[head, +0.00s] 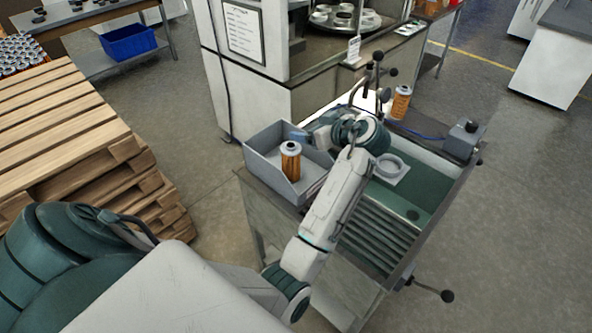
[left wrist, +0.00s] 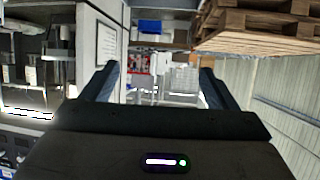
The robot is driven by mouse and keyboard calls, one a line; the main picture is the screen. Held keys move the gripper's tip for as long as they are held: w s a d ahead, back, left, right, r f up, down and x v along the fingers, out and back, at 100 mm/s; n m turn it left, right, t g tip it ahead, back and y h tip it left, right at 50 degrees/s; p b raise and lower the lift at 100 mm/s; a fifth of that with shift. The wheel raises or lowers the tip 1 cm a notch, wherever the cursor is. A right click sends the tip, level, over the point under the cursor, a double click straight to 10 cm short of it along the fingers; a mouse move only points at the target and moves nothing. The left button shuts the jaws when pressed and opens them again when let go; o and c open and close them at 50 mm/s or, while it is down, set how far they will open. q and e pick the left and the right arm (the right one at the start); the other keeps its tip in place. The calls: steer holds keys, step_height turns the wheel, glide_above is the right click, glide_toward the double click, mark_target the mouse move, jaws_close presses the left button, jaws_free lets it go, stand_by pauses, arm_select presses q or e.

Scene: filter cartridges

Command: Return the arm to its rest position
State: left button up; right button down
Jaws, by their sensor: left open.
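An orange filter cartridge (head: 290,162) with a dark cap stands upright in the grey bin (head: 312,183). A second orange cartridge (head: 401,103) stands upright at the back of the bench. My right gripper is not in view.
The bench has a green top (head: 425,190), a pale ring fixture (head: 393,167) and a small grey box (head: 463,140). A dark-knobbed stand (head: 377,75) rises behind my arm. Wooden pallets (head: 75,125) are stacked at left. A white machine cabinet (head: 243,85) stands behind the bin.

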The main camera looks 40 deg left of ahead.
arm_select(q)
steer(key=s+f+m+t+h, duration=0.1)
steer(key=s+f+m+h, duration=0.5)
steer(key=s+f, duration=0.85)
steer(key=s+d+f+m+h, duration=0.25)
steer(key=s+d+m, duration=0.2)
steer(key=s, duration=0.55)
steer(key=s+d+f+m+h, duration=0.1)
steer(key=s+d+m+h, duration=0.25)
steer(key=s+m, duration=0.45)
step_height(320, 180, down, 32)
steer(key=s+a+n+g+b, duration=0.2)
steer(key=n+b, duration=0.1)
steer(key=s+a+f+g+b, duration=0.1)
steer(key=s+f+b, duration=0.1)
steer(key=s+f, duration=1.6)
step_height(320, 180, down, 5)
steer(key=shift+s+a+r, duration=0.1)
steer(key=shift+s+a, duration=0.05)
steer(key=shift+s, duration=0.25)
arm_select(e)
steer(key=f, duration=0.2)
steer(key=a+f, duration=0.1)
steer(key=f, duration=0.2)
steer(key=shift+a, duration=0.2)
